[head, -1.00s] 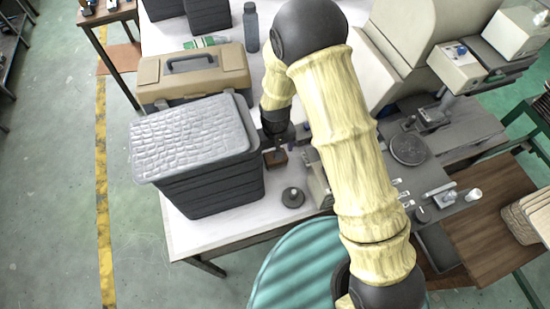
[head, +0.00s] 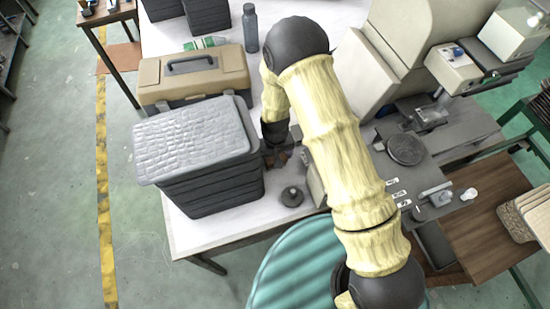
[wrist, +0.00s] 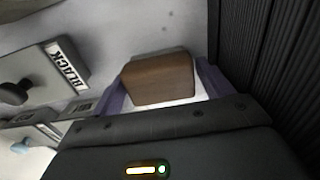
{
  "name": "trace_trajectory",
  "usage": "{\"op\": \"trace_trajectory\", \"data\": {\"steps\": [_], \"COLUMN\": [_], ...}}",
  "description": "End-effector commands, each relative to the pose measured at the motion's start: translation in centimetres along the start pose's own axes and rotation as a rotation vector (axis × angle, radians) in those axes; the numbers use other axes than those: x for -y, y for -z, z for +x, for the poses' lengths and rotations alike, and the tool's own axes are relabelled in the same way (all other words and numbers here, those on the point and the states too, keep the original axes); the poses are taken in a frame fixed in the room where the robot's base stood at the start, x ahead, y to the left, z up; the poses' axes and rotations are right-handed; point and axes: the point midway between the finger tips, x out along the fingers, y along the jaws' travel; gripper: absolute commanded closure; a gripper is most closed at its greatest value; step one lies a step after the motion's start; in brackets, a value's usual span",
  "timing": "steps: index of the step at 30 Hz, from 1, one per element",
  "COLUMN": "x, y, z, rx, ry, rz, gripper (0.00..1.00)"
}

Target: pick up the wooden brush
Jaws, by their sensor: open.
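The wooden brush shows in the wrist view as a brown wooden block (wrist: 158,80) on the pale tabletop. My gripper (wrist: 163,88) is open, with a purple finger on each side of the block. No clear contact between fingers and block shows, and the block's underside is hidden. In the head view the brush (head: 282,158) is a small brown patch, mostly covered by my gripper (head: 275,155), which points down at it beside the dark crate.
The dark ribbed crate (head: 210,188) with a grey lid stands close left of my gripper; its wall fills the wrist view's right side. A round dark knobbed object (head: 292,196) is in front. A grey box labelled BLACK (wrist: 50,72) lies left in the wrist view. A tan toolbox (head: 195,75) stands behind.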

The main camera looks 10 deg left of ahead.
Motion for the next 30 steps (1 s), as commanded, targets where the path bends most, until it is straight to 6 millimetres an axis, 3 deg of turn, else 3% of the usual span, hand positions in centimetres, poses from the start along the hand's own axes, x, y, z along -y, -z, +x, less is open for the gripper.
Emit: {"op": "trace_trajectory", "data": {"steps": [9, 14, 15, 26, 30], "x": [0.0, 0.0, 0.0, -0.2, -0.5], "y": [0.0, 0.0, 0.0, 0.1, 0.1], "z": [0.0, 0.0, 0.0, -0.2, -1.2], "rx": [0.000, 0.000, 0.000, -0.001, -0.002], "ry": [0.000, 0.000, 0.000, 0.000, 0.000], "rz": [0.002, 0.001, 0.001, 0.002, 0.002], "gripper": [0.23, 0.54, 0.56, 0.56, 0.56]}}
